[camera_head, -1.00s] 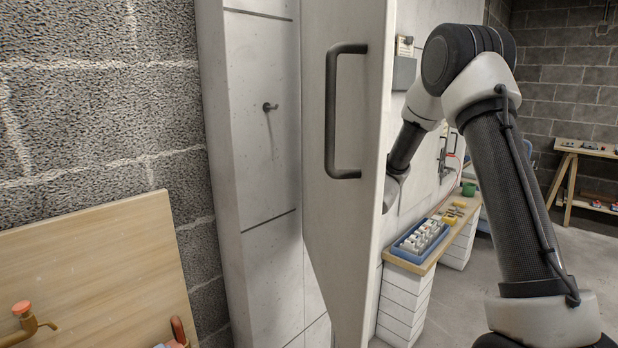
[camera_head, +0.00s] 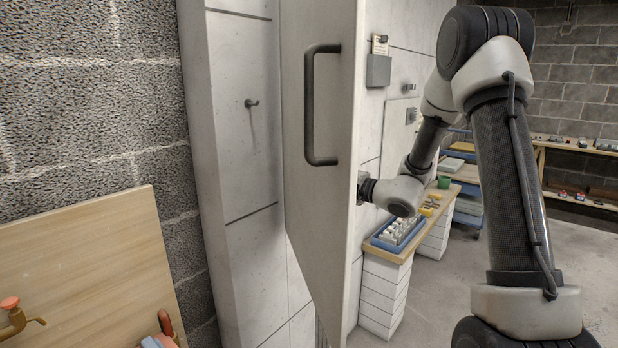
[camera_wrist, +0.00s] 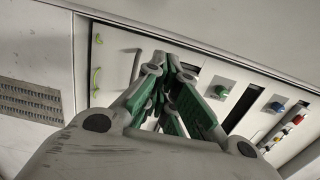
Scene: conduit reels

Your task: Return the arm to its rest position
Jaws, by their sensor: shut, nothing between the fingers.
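My arm rises at the right of the head view and bends down to its wrist (camera_head: 400,193), which reaches leftward to the edge of the open pale door (camera_head: 320,215). The door hides my gripper in that view. I cannot tell whether the arm touches the door. In the wrist view my gripper (camera_wrist: 168,68) has its green-padded fingers drawn together with nothing held. Beyond the fingers is a light panel with a green knob (camera_wrist: 220,91), a blue knob (camera_wrist: 275,107) and dark slots.
The door has a dark handle (camera_head: 312,105). A wooden bench (camera_head: 392,252) behind it bears a blue tray (camera_head: 380,242) of pale parts and a green cup (camera_head: 444,182). A wooden board (camera_head: 90,265) stands at lower left. Open floor (camera_head: 560,250) lies at right. The wrist view shows a grille (camera_wrist: 30,103).

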